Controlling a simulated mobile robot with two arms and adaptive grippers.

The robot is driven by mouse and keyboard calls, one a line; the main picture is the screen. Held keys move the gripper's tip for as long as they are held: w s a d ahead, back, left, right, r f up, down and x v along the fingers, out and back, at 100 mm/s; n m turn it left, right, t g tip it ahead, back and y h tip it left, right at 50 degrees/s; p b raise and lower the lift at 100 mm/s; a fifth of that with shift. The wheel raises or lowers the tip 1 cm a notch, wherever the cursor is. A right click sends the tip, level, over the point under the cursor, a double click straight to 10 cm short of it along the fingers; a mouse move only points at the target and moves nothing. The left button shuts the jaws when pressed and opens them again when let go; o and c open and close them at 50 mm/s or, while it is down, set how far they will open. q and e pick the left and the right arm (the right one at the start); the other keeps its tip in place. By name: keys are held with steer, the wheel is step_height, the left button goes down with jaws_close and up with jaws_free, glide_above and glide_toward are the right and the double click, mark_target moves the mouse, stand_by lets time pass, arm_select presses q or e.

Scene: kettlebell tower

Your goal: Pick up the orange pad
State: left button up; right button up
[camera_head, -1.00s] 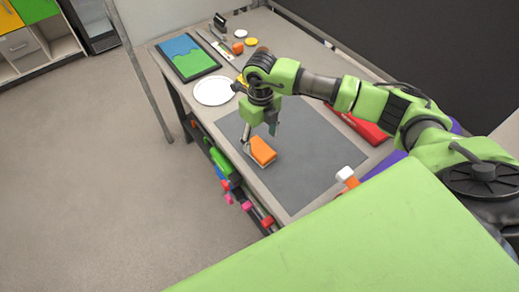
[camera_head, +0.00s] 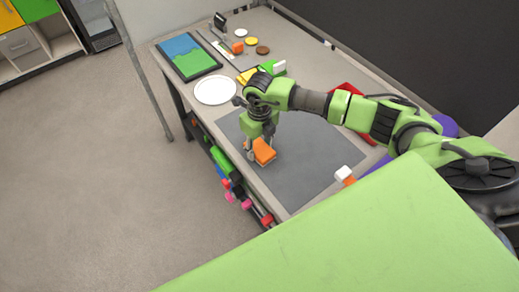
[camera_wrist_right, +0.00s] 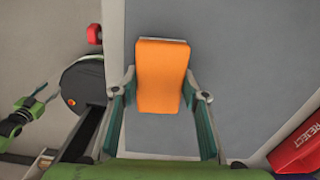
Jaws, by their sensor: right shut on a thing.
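The orange pad (camera_head: 264,152) is a small block with a pale edge, on or just above the dark grey mat (camera_head: 310,165) on the table. My right gripper (camera_head: 258,153) points down over it and is shut on it. In the right wrist view the orange pad (camera_wrist_right: 162,78) sits between the two fingers of the right gripper (camera_wrist_right: 163,98), with a finger at each long side. I cannot tell whether it touches the mat.
A white plate (camera_head: 215,90) and a blue and green board (camera_head: 187,58) lie on the table beyond the mat. A red case (camera_head: 348,96) lies at the right, and a white and orange block (camera_head: 345,176) near the mat's right corner.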

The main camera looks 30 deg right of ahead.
mark_target(259, 147)
steer(key=shift+w+r, duration=0.1)
steer(key=shift+r, duration=0.4)
step_height(259, 147, up, 2)
steer(key=shift+r, duration=0.2)
steer(key=s+a+r+b, duration=0.3)
steer(key=s+a+r, duration=0.5)
steer(key=a, duration=0.3)
steer(key=shift+a+r, duration=0.35)
steer(key=shift+r, duration=0.45)
steer(key=shift+o, duration=1.1)
steer(key=c, duration=0.8)
